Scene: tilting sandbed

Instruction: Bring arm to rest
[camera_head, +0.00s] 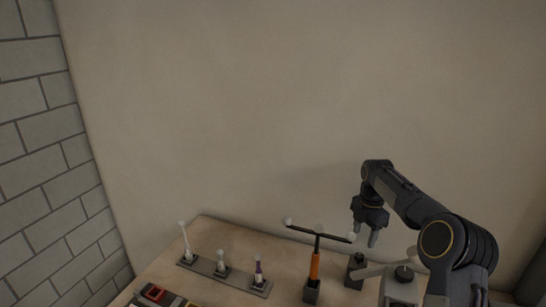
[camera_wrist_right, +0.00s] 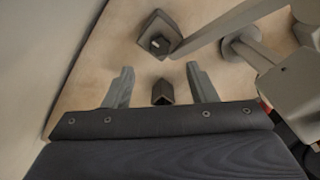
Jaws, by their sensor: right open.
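My right arm (camera_head: 455,240) comes in from the right in the head view. Its gripper (camera_head: 366,236) hangs in the air above the back right of the table. In the right wrist view the two fingers of the right gripper (camera_wrist_right: 161,86) are apart with nothing between them. My left gripper is in neither view.
The wooden table (camera_head: 225,239) holds a grey rack (camera_head: 206,268) of upright items, an orange-handled T-shaped tool (camera_head: 315,265) in a dark holder, a dark block (camera_head: 356,270) and a grey apparatus (camera_head: 401,287). A plain wall (camera_head: 240,120) stands behind.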

